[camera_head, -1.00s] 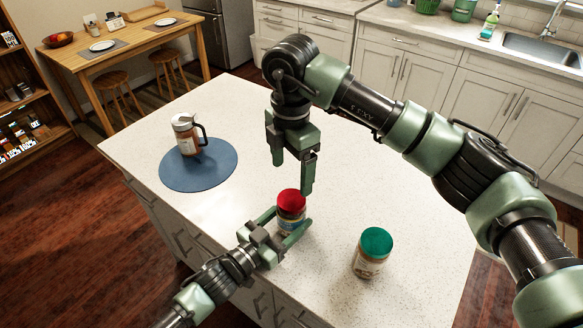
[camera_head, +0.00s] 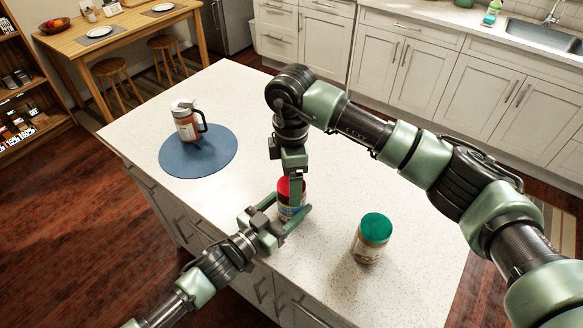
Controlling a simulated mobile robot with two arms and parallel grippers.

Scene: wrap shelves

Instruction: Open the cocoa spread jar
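A jar with a red lid (camera_head: 283,186) and a dark, partly blue label stands upright on the white counter; the label is too small to read. My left gripper (camera_head: 281,213) reaches in low from the left, with its fingers on either side of the jar body, seemingly closed on it. My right gripper (camera_head: 291,182) points down from above at the red lid. One finger overlaps the lid in the view; the other is mostly hidden, so its grip cannot be told. A second jar with a green lid (camera_head: 376,227) and tan contents stands apart to the right.
The counter's front edge is close to my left arm. The counter's back and right are mostly clear.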

